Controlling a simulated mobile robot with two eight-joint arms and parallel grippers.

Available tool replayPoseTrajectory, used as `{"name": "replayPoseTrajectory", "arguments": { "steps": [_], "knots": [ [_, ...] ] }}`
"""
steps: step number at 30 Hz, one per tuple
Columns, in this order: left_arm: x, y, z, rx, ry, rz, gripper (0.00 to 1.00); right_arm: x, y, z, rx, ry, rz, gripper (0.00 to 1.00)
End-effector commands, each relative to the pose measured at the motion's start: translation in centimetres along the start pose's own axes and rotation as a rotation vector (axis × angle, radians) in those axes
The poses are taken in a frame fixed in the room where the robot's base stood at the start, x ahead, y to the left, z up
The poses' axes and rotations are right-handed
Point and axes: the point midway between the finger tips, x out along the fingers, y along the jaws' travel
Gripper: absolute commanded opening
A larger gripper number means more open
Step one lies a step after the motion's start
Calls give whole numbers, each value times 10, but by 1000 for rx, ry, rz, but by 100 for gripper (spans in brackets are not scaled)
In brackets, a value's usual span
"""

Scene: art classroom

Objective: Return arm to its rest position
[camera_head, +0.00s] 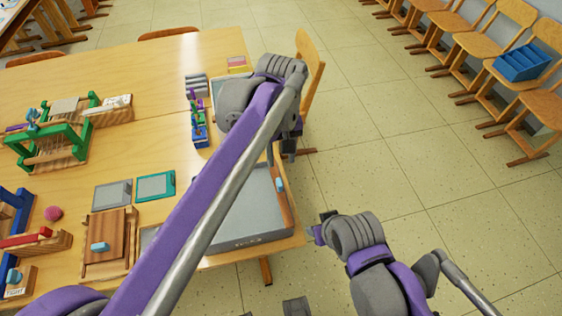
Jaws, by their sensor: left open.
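My left arm, purple and grey, reaches from the bottom left up across the table (165,60). Its gripper (290,152) points down by the table's right edge, beside a wooden chair (311,62); it is open and no object shows in it. My right arm is folded at the lower right over the floor. Its end (318,233) points left near the table's corner, and its jaws are too small to make out.
A grey tray (228,241) lies at the table's near right corner, partly behind my left arm. A green loom (50,148) and a wooden board (108,250) are farther left. Chairs (478,45) line the right wall, one holding a blue crate (522,64). Floor between is clear.

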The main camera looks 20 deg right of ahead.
Motion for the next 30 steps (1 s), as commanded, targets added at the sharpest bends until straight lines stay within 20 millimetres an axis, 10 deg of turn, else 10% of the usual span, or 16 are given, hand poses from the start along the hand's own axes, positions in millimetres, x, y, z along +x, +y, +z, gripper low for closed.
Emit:
{"name": "replayPoseTrajectory", "arguments": {
  "steps": [19,30],
  "knots": [
    [-3,-11,1,-4,9,6,48,-2,0,-1,0,1,0,48],
    [0,-170,42,-28,198,61,48,-25,0,-18,0,12,0,48]
  ]
}}
